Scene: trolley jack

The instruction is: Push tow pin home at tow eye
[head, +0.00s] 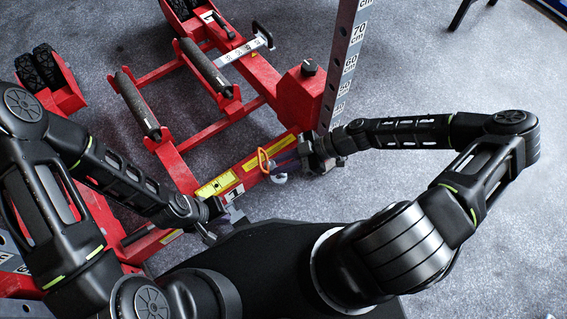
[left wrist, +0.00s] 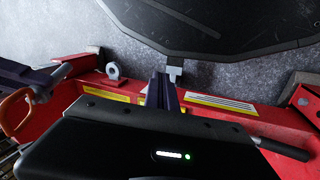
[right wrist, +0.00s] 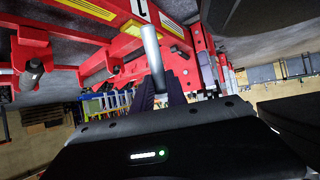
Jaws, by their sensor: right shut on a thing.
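The tow pin (right wrist: 152,50) is a grey rod, clasped between the fingers of my right gripper (right wrist: 160,92). In the left wrist view the pin (left wrist: 50,82) slants beside an orange loop (left wrist: 12,108), with its tip apart from the tow eye. The tow eye (left wrist: 112,70) is a grey ring on the red frame; it also shows in the head view (head: 280,178), just below my right gripper (head: 294,161). My left gripper (left wrist: 164,88) looks shut and empty, low over the red beam; it also shows in the head view (head: 212,232).
The red trolley jack (head: 185,145) fills the left and middle. A tall measuring post (head: 343,65) stands behind my right gripper, beside a red block (head: 300,92). Grey floor (head: 460,85) is clear at the right.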

